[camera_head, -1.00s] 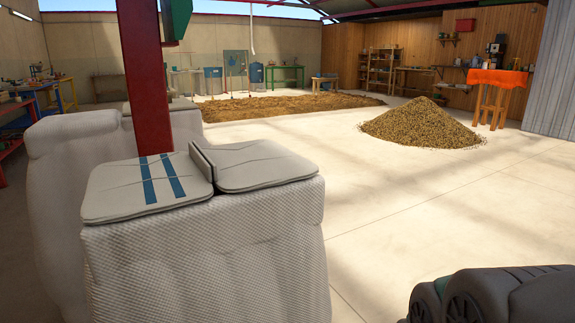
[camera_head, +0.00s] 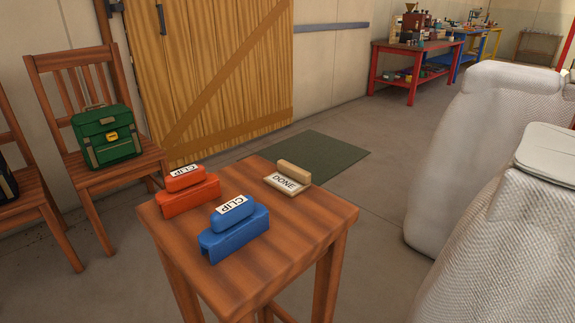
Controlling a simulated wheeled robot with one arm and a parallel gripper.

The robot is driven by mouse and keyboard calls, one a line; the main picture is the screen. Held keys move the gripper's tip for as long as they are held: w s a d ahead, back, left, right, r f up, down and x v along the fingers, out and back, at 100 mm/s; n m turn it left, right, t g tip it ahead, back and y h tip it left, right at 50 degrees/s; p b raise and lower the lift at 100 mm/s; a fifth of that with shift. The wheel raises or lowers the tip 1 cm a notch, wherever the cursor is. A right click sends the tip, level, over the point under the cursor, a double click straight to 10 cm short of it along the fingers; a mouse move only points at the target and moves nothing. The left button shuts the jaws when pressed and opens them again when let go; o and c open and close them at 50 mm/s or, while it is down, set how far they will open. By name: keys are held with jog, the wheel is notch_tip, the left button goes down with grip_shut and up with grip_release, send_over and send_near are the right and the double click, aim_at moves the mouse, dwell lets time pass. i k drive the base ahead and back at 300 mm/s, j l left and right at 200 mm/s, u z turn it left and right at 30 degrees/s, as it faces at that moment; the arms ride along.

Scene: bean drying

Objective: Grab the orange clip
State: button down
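The orange clip (camera_head: 189,196) lies on the left part of a small wooden table (camera_head: 310,236), with a white label reading CLIP on its top. A blue clip (camera_head: 236,236) with the same kind of label lies in front of it and to its right, near the middle of the table. A wooden block with a DONE label (camera_head: 285,184) sits at the table's far corner. My gripper is not in view.
Large white sacks (camera_head: 462,170) stand on the right. Behind the table are a green mat (camera_head: 325,155) and a wooden door (camera_head: 215,70). A chair holding a green bag (camera_head: 107,135) stands on the left. A red workbench (camera_head: 412,67) is at the back.

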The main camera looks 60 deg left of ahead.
aim_at(188, 188)
jog(key=u, duration=2.8)
jog(key=i+j, duration=0.1)
jog(key=j, duration=0.55)
jog(key=i+j+z, duration=0.1)
jog(key=j, duration=0.55)
